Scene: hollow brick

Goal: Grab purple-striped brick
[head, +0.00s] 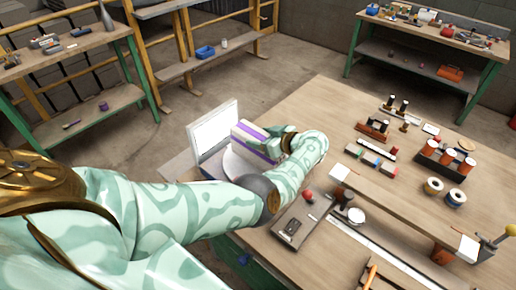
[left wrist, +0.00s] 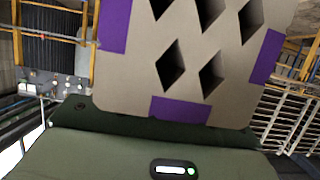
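My left gripper (head: 279,143) is right at the brick's right side. In the left wrist view, the brick's grey face (left wrist: 135,60) with diamond holes and purple patches fills the upper middle, directly beyond my green gripper body. The fingertips are hidden, so their grip does not show. I cannot tell whether the brick rests on the plate. My right gripper is not in view.
The wooden table (head: 320,110) holds several small blocks, a dark rack (head: 445,160) of cylinders, spools (head: 433,187) and a dark tray (head: 297,222) to the right of my arm. Workbenches stand at the back and left. Bare table lies behind the brick.

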